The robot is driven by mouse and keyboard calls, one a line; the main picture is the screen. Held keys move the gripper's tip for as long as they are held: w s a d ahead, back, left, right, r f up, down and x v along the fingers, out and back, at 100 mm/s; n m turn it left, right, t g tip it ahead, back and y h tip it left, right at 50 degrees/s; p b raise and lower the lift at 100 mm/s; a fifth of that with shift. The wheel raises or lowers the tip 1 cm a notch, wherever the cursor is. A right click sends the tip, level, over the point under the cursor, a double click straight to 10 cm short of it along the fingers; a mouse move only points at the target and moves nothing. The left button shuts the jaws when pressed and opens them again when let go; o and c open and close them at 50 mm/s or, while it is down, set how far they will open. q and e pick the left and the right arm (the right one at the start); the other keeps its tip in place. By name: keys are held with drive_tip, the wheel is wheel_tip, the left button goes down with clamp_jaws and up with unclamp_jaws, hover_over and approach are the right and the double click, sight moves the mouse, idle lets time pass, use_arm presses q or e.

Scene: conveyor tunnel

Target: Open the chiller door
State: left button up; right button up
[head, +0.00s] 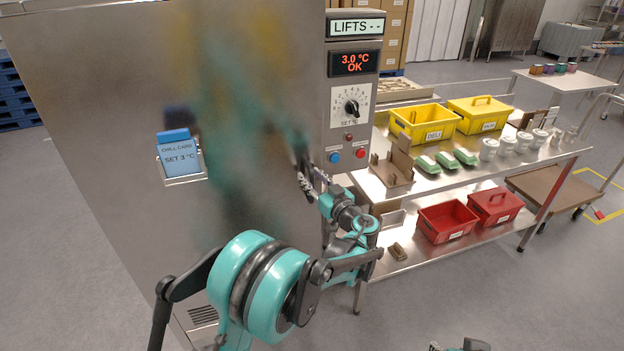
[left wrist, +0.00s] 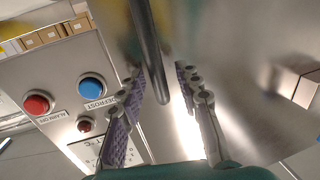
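The chiller door (head: 120,110) is the big brushed-steel face at the left of the head view; it looks shut, with a blurred reflection of my arm. My left gripper (head: 312,184) is at the door's right side, beside the control panel. In the left wrist view, a dark bar handle (left wrist: 150,50) runs down between the fingers of my left gripper (left wrist: 165,112). The fingers are apart, with gaps visible beside the bar. The handle is mostly hidden in the head view. A small grey and teal piece at the bottom edge may be my right gripper (head: 460,345); its fingers are not clear.
The control panel (head: 352,100) has a dial, a display reading 3.0 °C OK, and blue and red buttons. A blue chill card (head: 178,158) sits in a holder on the door. A steel bench (head: 400,185) with yellow and red bins stands right. Floor is clear at the lower right.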

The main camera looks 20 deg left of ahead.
use_arm(q)
clamp_jaws()
